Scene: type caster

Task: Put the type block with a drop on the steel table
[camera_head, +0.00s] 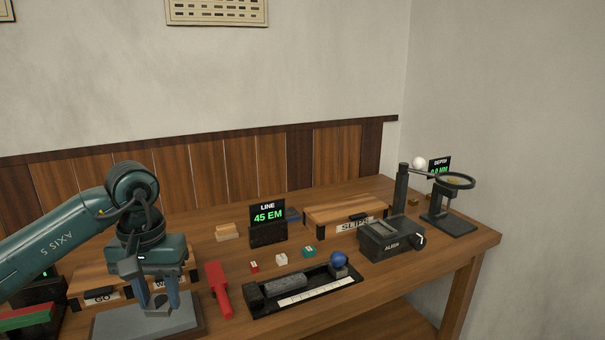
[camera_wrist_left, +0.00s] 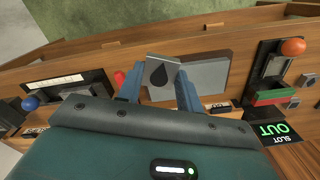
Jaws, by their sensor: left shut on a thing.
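My left gripper (camera_head: 159,304) points down over the grey steel table (camera_head: 190,322), a flat slab at the lower left of the head view. In the left wrist view the gripper (camera_wrist_left: 159,88) is shut on a grey type block (camera_wrist_left: 161,69) with a black drop on its face. The steel table (camera_wrist_left: 206,75) shows there beside and beneath the block. The block is low at the slab; I cannot tell whether it touches. In the head view the fingers mostly hide the block. My right gripper is not in view.
A red-handled tool (camera_head: 218,288) lies just right of the slab. Further right are a black composing tray (camera_head: 300,287) with a blue knob, small coloured blocks, a slips box (camera_head: 345,211) and a magnifier stand (camera_head: 447,218). A drawered box (camera_head: 92,272) stands behind the slab.

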